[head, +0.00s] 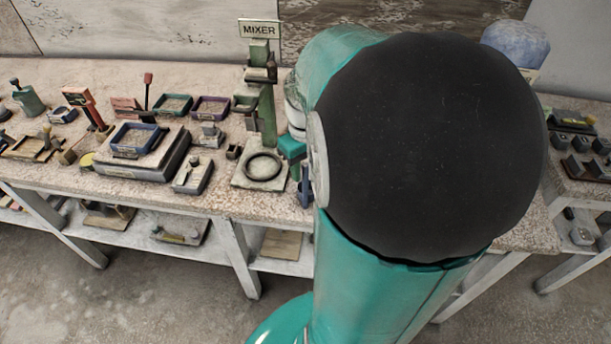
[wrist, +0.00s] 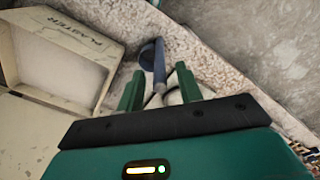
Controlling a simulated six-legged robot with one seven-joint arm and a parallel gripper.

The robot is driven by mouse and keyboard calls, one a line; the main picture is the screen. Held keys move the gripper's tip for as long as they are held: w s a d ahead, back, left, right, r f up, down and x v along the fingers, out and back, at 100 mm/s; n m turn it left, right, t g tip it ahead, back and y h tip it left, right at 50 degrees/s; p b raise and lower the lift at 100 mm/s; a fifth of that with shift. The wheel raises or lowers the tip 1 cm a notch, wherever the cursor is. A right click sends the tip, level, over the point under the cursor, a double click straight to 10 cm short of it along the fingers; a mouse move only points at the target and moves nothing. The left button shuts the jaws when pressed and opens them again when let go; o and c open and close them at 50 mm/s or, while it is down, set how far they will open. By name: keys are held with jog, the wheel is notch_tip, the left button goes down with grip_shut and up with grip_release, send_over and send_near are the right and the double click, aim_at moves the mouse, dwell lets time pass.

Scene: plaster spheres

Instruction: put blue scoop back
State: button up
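The blue scoop (wrist: 158,62) shows in the wrist view, its round bowl toward the top and its handle running down between my fingers. My gripper (wrist: 159,72) is open, with a finger on each side of the handle and a visible gap to both. The scoop's handle end is partly hidden near the gripper body. In the head view a small blue part (head: 305,190), apparently the scoop, shows below my gripper (head: 293,165) at the bench's front edge. My arm hides much of that area.
A pale bin marked PLASTER (wrist: 62,58) lies left of the scoop in the wrist view. In the head view, the mixer stand (head: 264,110) and its ring base (head: 262,168) are close left of my gripper. Trays and tools crowd the bench (head: 228,205) further left.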

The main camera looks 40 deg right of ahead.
notch_tip(320, 180, up, 8)
jog(key=shift+a+f, duration=0.1)
jog(key=s+a+r+t, duration=0.1)
jog(key=a+t, duration=0.1)
jog(key=a, duration=0.8)
jog(key=s+a+r+n+t, duration=0.1)
jog(key=s+a+r+t, duration=0.1)
jog(key=a, duration=0.8)
jog(key=shift+s+a+r+t, duration=0.15)
jog(key=shift+a+t, duration=0.25)
jog(key=shift+t, duration=0.3)
jog(key=shift+d, duration=0.15)
